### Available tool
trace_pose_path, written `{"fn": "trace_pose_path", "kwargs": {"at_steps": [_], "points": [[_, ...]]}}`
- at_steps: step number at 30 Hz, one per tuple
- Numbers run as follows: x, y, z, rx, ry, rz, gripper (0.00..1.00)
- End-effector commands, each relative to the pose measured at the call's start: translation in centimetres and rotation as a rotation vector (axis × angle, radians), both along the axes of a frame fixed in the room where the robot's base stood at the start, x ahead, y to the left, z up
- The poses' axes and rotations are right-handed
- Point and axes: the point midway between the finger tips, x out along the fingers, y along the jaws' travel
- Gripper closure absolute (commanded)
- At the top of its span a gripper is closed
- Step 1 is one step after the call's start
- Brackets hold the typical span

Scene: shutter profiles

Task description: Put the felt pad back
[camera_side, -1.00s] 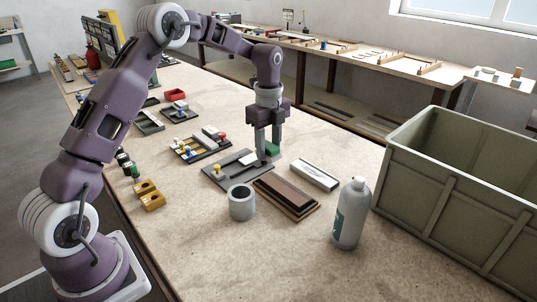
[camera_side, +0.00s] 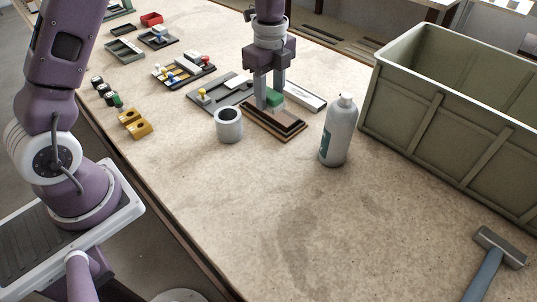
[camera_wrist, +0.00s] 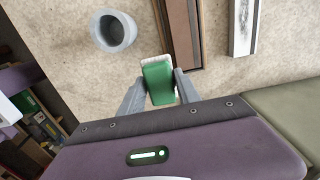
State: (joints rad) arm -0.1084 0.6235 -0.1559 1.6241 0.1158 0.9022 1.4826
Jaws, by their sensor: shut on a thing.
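The felt pad is a green block with a pale edge, and it shows between my fingers in the wrist view (camera_wrist: 159,84). In the side view the pad (camera_side: 274,97) is partly hidden by a finger. My gripper (camera_side: 268,103) is shut on it. The pad is close above or behind the brown stepped block (camera_side: 275,125); whether they touch I cannot tell. The brown block also shows in the wrist view (camera_wrist: 182,30), just beyond the fingertips. A long pale tray with a grey speckled inside (camera_side: 306,96) lies behind the brown block.
A grey cup (camera_side: 229,128) stands left of the brown block, and a spray-type bottle (camera_side: 338,135) stands right. A grey plate (camera_side: 222,98) with a yellow knob lies behind the cup. A green crate (camera_side: 450,120) is at right, a hammer (camera_side: 490,260) front right.

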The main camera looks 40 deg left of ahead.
Motion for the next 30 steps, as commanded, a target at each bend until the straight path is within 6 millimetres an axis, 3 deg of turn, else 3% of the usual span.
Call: {"fn": "trace_pose_path", "kwargs": {"at_steps": [3,9,21,24,30], "points": [[-3.7,-4.1,-0.2,0.001,0.001,-0.007,0.99],[-7.0,-6.7,-1.3,0.001,0.002,0.001,0.99],[-7.2,-6.8,-9.5,0.001,0.003,0.002,0.99],[-7.1,-6.8,-10.6,0.001,0.001,0.002,0.99],[-7.1,-6.8,-10.6,0.001,-0.001,0.002,0.99]]}}
